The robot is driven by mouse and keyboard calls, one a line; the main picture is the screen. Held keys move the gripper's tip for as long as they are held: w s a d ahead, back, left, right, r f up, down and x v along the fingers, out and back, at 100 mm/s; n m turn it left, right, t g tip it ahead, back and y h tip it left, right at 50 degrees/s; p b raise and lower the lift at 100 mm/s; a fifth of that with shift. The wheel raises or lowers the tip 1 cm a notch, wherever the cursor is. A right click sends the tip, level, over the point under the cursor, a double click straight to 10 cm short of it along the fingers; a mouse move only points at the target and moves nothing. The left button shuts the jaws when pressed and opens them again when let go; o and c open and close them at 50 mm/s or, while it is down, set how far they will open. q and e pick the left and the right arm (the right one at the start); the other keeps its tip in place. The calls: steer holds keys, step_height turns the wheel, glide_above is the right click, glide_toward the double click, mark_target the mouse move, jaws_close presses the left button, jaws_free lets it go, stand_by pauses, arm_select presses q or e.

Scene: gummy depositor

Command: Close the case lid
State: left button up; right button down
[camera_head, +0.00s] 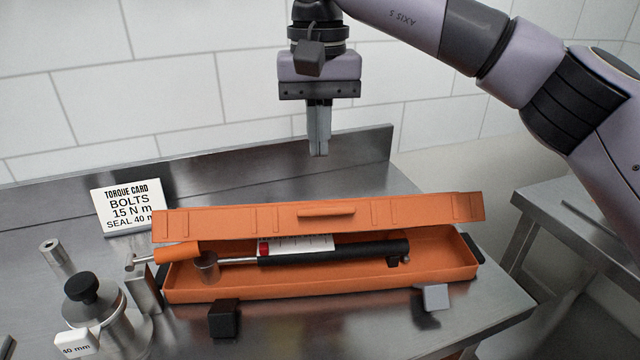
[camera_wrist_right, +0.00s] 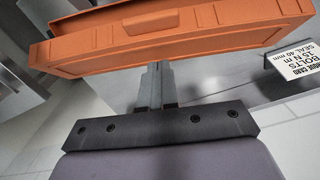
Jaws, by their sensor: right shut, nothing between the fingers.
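The long orange case (camera_head: 320,291) sits on the steel bench. Its lid (camera_head: 400,209) is partly open, tilted over the case with a gap along the front, and has a small handle (camera_head: 327,212). In the right wrist view the lid (camera_wrist_right: 220,28) lies just beyond the fingertips. A black-handled torque wrench (camera_head: 340,253) with a red and white scale lies in the case. My right gripper (camera_head: 318,150) is shut and empty, above and behind the lid; it also shows in the right wrist view (camera_wrist_right: 156,70). Contact with the lid is not visible. My left gripper is out of view.
An orange-handled tool (camera_head: 178,253) extends across the case's left end. A dark block (camera_head: 224,318) and a grey block (camera_head: 432,297) are at the case's front. A torque card (camera_head: 127,204) and a metal fixture (camera_head: 100,315) stand left. A raised backsplash (camera_head: 250,163) runs behind.

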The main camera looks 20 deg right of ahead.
mark_target(322, 218)
steer(key=f, duration=0.2)
steer(key=s+f, duration=0.1)
steer(key=f, duration=0.1)
steer(key=shift+a, duration=0.1)
steer(key=shift+s+a+f, duration=0.15)
steer(key=shift+s+f, duration=0.55)
steer(key=shift+s, duration=0.1)
